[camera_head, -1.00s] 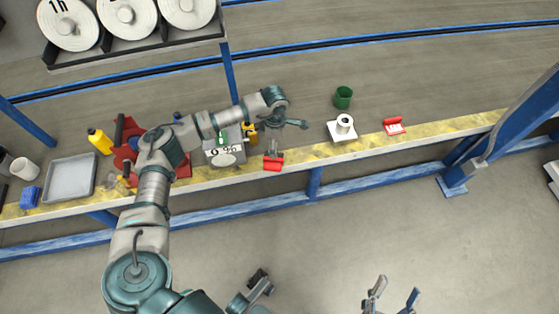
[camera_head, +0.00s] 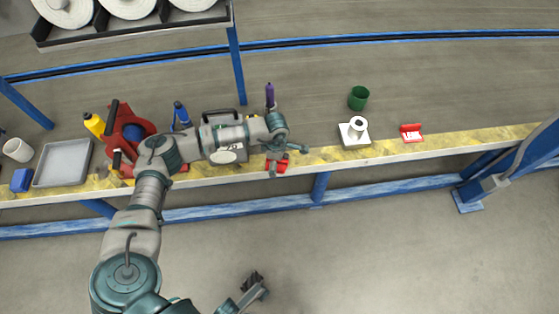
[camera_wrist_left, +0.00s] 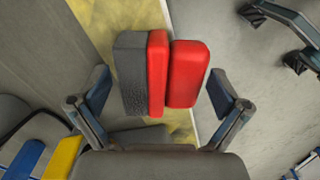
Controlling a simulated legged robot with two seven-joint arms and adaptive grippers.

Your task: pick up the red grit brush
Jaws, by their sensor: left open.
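The red grit brush (camera_head: 283,166) lies at the front edge of the yellow-worn bench. In the left wrist view the brush (camera_wrist_left: 186,74) shows two red parts and a dark grey textured block. My left gripper (camera_head: 274,168) is over it. In the wrist view my left gripper (camera_wrist_left: 160,90) is open, one finger on each side of the brush, with visible gaps. Contact is not visible.
On the bench (camera_head: 320,158) stand a white spool on a plate (camera_head: 354,132), a green cup (camera_head: 358,98), a red item (camera_head: 411,133), a grey case (camera_head: 224,135), a purple bottle (camera_head: 270,95), a red tool (camera_head: 128,130) and a grey tray (camera_head: 63,163). The bench right of the spool is fairly clear.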

